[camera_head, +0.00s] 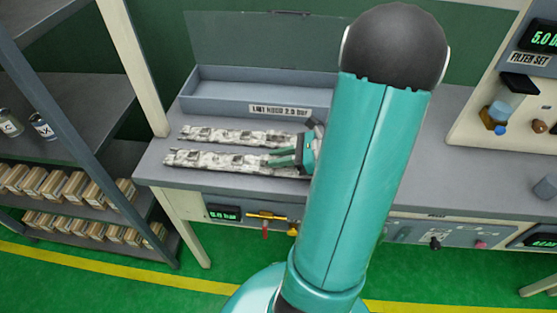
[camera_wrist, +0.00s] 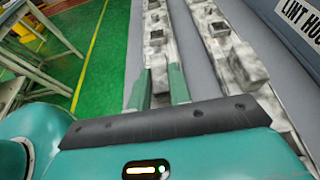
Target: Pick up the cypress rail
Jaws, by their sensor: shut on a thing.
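Two long, mottled grey-white rails lie side by side on the grey bench; nothing readable marks either as cypress. The front rail (camera_head: 215,159) is nearer the bench edge, and the back rail (camera_head: 235,136) is nearer the grey tray. In the wrist view the front rail (camera_wrist: 156,40) runs between the two teal fingers of my gripper (camera_wrist: 161,86), and the back rail (camera_wrist: 222,45) is to the right, outside them. My gripper (camera_head: 283,156) is shut on the front rail near its right end. My arm hides what lies farther right. I cannot tell whether the rail is clear of the bench.
The grey tray (camera_head: 225,87) with a lint hood label stands behind the rails. The bench front carries a gauge (camera_head: 223,213) and a brass valve (camera_head: 265,216). A shelf with boxes (camera_head: 60,187) is at left.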

